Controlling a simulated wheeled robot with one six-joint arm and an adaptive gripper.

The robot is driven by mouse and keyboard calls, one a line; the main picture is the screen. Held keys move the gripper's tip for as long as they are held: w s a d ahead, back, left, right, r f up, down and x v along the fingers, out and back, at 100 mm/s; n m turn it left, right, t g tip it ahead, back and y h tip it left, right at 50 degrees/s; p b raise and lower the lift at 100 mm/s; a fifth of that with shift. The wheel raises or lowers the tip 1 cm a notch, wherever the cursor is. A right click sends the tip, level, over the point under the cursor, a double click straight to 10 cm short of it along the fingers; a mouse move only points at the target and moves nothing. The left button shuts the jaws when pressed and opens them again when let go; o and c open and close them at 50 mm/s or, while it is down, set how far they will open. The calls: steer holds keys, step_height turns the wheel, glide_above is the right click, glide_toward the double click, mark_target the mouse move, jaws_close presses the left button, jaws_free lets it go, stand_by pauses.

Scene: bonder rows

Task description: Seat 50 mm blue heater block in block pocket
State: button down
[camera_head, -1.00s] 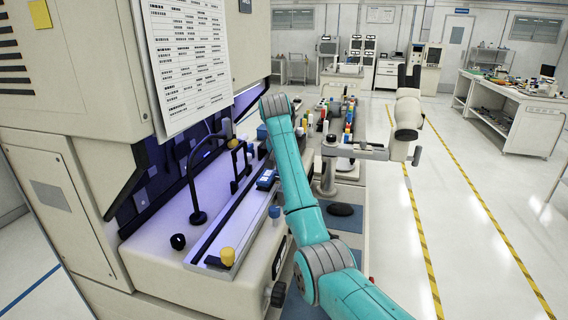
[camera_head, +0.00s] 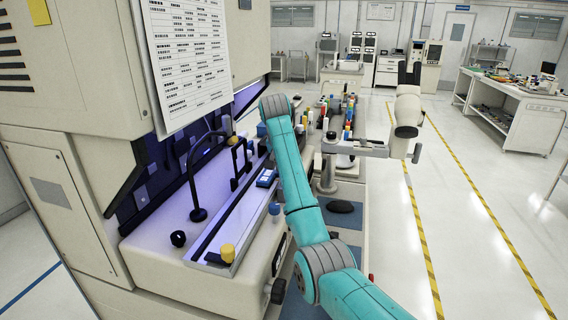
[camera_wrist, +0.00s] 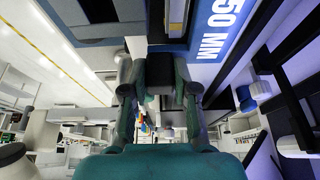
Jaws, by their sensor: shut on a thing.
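A blue block face marked "50 MM" (camera_wrist: 215,30) fills the top of the wrist view, close beyond my fingers. My gripper (camera_wrist: 162,78) is shut on this blue heater block; the exact contact at the fingertips is dark and hard to make out. In the head view my teal arm hides the gripper. A blue block with a pale label (camera_head: 267,178) shows there on the long rail, just left of my arm; I cannot tell whether it is the same block. The block pocket cannot be made out clearly in either view.
A microscope-like arm (camera_head: 405,130) stands right of my arm. Open floor lies further right.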

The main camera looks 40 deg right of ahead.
steer(key=shift+f, duration=0.55)
steer(key=shift+f, duration=0.55)
stand_by(0.6)
steer(key=c, duration=0.8)
jaws_free()
steer(key=shift+r, duration=0.1)
step_height(320, 180, up, 10)
steer(key=shift+f, duration=0.1)
stand_by(1.0)
